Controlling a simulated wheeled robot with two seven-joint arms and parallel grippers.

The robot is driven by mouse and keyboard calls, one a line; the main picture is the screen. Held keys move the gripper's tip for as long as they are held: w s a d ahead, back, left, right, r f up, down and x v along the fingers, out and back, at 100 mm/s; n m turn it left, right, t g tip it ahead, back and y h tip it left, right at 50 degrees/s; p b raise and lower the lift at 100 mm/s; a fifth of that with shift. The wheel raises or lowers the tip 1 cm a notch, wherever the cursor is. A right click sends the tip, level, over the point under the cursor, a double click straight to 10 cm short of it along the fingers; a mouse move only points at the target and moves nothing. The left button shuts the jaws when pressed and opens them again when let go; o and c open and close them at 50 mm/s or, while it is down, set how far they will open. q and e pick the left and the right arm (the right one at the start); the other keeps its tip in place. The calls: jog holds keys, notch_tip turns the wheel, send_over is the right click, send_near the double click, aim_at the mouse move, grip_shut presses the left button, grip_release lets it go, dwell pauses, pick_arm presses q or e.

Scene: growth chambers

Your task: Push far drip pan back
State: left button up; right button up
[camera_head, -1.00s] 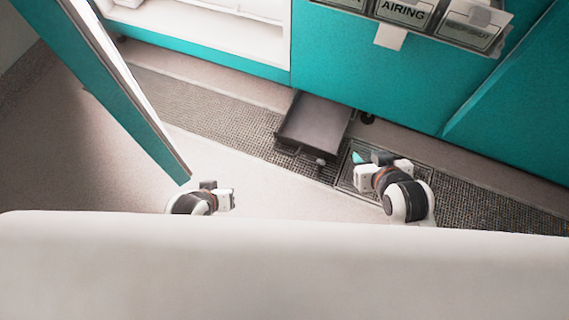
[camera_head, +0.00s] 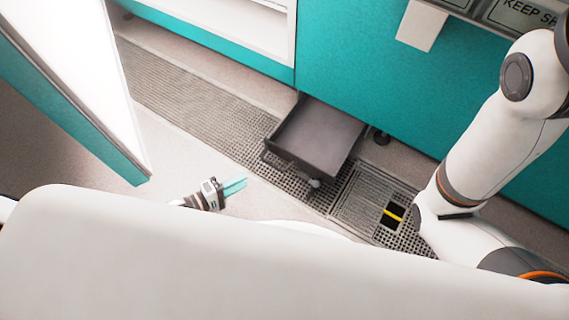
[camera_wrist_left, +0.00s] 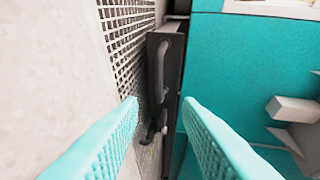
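A dark grey drip pan (camera_head: 318,138) sticks out from under the teal cabinet, low above the floor grating, in the head view. Its front faces down and left. In the left wrist view a dark front with a bar handle (camera_wrist_left: 163,72) stands beyond the fingertips. My left gripper (camera_head: 234,186) is left of the pan's front and apart from it. Its two teal fingers (camera_wrist_left: 160,108) are spread with nothing between them. My right arm (camera_head: 490,150) crosses the right side of the head view, but its gripper is out of sight.
An open cabinet door (camera_head: 75,80) stands at the left. A floor grating strip (camera_head: 195,98) runs along the cabinet (camera_head: 370,75). A dark opening with a yellow bar (camera_head: 393,215) lies in the grating right of the pan. Pale floor (camera_head: 175,155) is clear near my left gripper.

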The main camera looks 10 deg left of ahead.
aim_at(273, 165)
pick_arm(q)
jog(key=shift+w+d+f, duration=0.3)
jog(key=shift+w+d, duration=0.05)
jog(key=shift+w, duration=0.05)
jog(key=b+x, duration=0.5)
jog(key=x, duration=0.5)
jog(key=shift+w+d+b, duration=0.35)
jog(key=shift+w+b, duration=0.05)
grip_shut()
